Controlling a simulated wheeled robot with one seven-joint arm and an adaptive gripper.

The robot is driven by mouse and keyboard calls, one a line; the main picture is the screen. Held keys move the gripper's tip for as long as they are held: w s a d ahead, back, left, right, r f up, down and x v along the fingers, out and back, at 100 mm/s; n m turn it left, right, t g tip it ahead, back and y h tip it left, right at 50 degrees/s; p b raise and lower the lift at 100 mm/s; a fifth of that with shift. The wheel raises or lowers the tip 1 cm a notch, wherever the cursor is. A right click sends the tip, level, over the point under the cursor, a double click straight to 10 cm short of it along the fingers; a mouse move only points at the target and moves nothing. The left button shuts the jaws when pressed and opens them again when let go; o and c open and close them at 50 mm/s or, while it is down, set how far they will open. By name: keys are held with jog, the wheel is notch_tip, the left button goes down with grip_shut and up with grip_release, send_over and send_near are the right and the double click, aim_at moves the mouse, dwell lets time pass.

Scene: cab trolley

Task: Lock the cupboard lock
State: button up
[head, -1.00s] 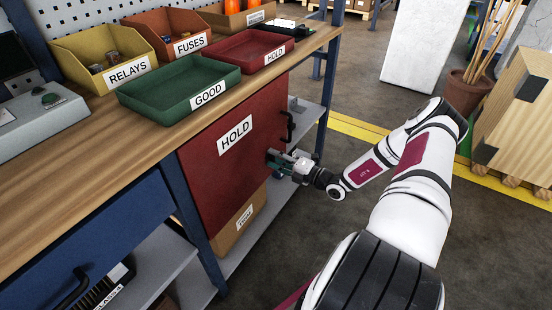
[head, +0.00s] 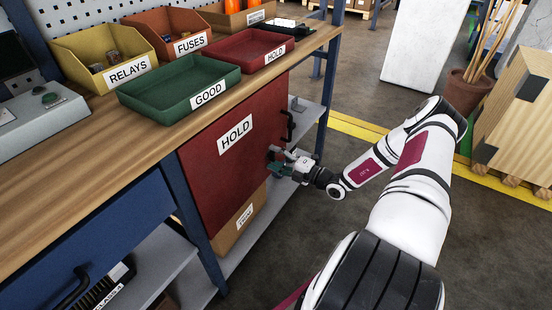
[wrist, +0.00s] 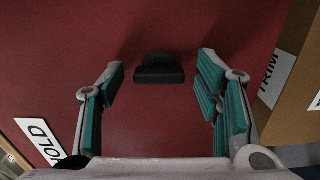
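The cupboard lock (wrist: 160,70), a black knob with a bar-shaped grip, is on the red door in the wrist view. Its bar lies level in that picture. My gripper (head: 274,160) is at the door below the handle. In the wrist view my gripper (wrist: 161,76) is open, one teal-padded finger on each side of the lock, with gaps to both. The lock is not clear in the head view behind my gripper.
A cardboard box (head: 240,228) sits below the door. A green GOOD tray (head: 170,98), a red HOLD tray (head: 240,50) and open bins stand on the bench top. A grey shelf (head: 308,118) is right of the door.

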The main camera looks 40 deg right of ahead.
jog(key=shift+s, duration=0.1)
jog(key=v, duration=1.2)
dwell(0.4)
